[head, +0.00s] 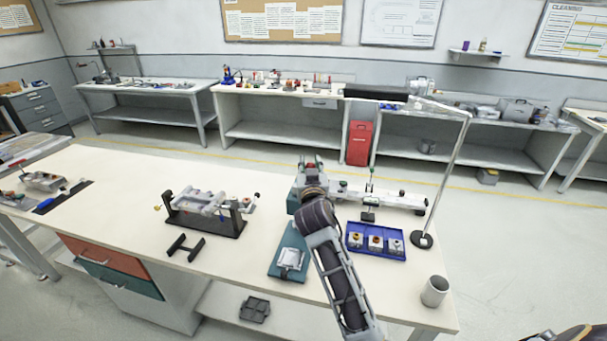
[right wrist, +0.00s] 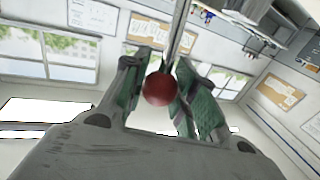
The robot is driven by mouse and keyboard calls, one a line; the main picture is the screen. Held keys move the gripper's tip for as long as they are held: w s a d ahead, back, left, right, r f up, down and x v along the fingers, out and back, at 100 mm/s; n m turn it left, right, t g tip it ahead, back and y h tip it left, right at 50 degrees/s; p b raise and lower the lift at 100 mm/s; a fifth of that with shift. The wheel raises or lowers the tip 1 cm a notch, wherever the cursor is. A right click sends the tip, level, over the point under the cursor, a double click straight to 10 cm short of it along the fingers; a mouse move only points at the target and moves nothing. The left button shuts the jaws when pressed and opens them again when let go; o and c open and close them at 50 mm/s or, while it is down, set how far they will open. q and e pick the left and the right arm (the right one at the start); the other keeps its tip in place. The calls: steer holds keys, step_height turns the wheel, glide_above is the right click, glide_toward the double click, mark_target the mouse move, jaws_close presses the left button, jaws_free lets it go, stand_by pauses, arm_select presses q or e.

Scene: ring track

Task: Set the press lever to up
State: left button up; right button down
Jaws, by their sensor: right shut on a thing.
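My right gripper (head: 312,168) is over the far middle of the workbench, with its arm reaching in from the bottom. In the right wrist view, the red ball knob (right wrist: 159,89) of the press lever sits between its two green-padded fingers (right wrist: 163,88), which are shut on it. The lever's grey metal rod (right wrist: 181,30) runs from the knob to the top of that view. In the head view my gripper and forearm hide most of the press, so the lever's tilt cannot be told. My left gripper is in neither view.
A teal plate with a metal block (head: 291,259) lies left of my forearm. A blue tray (head: 375,252) with small parts and a grey cup (head: 434,291) are to the right. A black-based fixture (head: 207,222) stands left. A lamp post (head: 452,180) rises at right.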

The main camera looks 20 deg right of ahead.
steer(key=shift+w+d+r, duration=0.15)
steer(key=shift+w+d, duration=0.4)
steer(key=shift+w, duration=0.15)
steer(key=shift+g, duration=0.8)
steer(key=w+d+p, duration=0.1)
steer(key=p, duration=0.1)
steer(key=w+d+f+p, duration=0.1)
steer(key=w+p, duration=0.1)
steer(key=shift+w+d, duration=0.2)
steer(key=shift+w, duration=0.1)
steer(key=shift+f, duration=0.1)
steer(key=c, duration=1.4)
jaws_free()
steer(key=shift+c, duration=0.2)
steer(key=o, duration=0.3)
steer(key=shift+d, duration=0.15)
steer(key=shift+o, duration=0.2)
steer(key=shift+y, duration=0.3)
